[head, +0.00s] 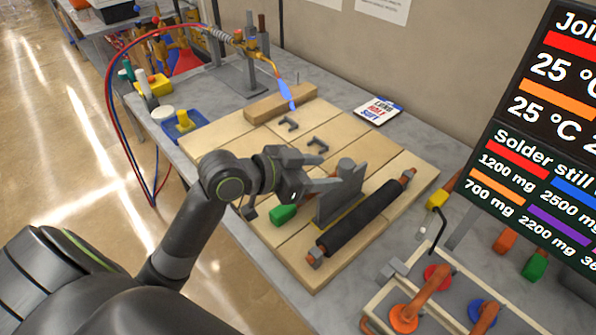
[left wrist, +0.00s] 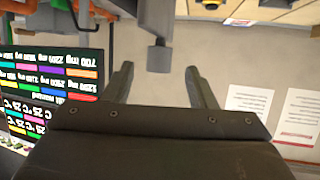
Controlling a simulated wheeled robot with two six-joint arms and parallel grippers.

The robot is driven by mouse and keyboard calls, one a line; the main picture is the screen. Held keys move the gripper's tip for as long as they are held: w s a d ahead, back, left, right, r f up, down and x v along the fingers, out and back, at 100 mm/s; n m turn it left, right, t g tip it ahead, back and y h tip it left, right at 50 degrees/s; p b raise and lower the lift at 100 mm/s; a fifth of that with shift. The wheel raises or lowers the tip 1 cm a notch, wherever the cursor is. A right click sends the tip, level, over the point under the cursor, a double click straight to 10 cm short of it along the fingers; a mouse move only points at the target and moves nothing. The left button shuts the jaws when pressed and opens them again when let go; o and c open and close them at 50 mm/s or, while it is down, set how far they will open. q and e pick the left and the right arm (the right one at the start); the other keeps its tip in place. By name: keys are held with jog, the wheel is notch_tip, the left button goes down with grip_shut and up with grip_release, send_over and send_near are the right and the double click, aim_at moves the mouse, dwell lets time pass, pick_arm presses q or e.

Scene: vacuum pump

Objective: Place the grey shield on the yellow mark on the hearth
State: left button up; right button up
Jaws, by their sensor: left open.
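The grey shield (head: 338,203) stands upright on the pale tiled hearth (head: 225,135), with a knob at its top. A thin strip of the yellow mark (head: 345,218) shows along its foot; the shield hides the rest. My left gripper (head: 314,187) is open, just left of the shield's upper part. In the left wrist view the picture is upside down. There the shield's knob (left wrist: 160,57) is ahead of the open fingers (left wrist: 160,88), between their lines and apart from them. My right gripper is not in view.
A dark roller-like pipe (head: 360,218) lies right of the shield, and a green block (head: 283,214) lies left of it. A torch (head: 285,92) with a blue flame is at the back. A pale frame with orange parts (head: 404,318) is at front right.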

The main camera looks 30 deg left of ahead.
pick_arm(q)
jog(key=shift+v, duration=2.6)
